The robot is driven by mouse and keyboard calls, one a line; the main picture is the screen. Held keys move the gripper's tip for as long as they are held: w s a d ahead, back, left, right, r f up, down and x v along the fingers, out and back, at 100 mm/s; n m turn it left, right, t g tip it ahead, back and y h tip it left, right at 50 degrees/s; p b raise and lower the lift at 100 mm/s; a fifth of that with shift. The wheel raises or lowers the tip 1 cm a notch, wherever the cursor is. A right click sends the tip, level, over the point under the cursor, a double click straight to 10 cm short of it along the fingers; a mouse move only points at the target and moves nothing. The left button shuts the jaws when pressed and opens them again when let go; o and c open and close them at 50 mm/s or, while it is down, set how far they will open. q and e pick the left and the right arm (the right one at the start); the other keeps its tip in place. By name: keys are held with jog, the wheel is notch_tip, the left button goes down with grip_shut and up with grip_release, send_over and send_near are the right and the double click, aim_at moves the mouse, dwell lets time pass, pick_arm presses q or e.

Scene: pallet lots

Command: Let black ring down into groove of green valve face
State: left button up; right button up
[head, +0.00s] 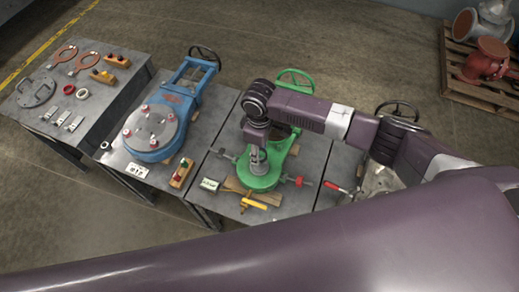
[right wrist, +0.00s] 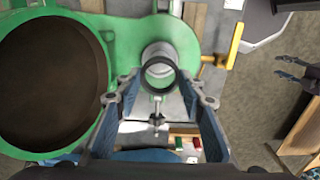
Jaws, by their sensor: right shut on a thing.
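The green valve (head: 262,182) lies on a grey table in the middle of the head view, with its round face toward me. In the right wrist view its green body (right wrist: 120,28) surrounds a large dark opening at left. My right gripper (right wrist: 159,76) is shut on the black ring (right wrist: 159,84), which shows as a dark circle between the fingertips. A pale grey cylinder shows just beyond the ring, over the green face. The groove is not distinguishable. My left gripper (right wrist: 287,69) shows small at the right edge of the right wrist view, fingers apart and empty.
A blue valve (head: 186,90) stands on the table to the left. Farther left, a table holds rings and blocks.

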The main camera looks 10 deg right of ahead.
aim_at(260, 166)
jog(key=shift+f, duration=0.8)
jog(key=shift+f+b, duration=1.4)
jog(key=shift+f, duration=0.8)
jog(key=shift+r+p, duration=0.1)
jog(key=shift+p, duration=0.8)
jog(key=shift+f+b, duration=0.45)
jog(key=shift+f, duration=0.4)
jog(key=shift+p, duration=0.3)
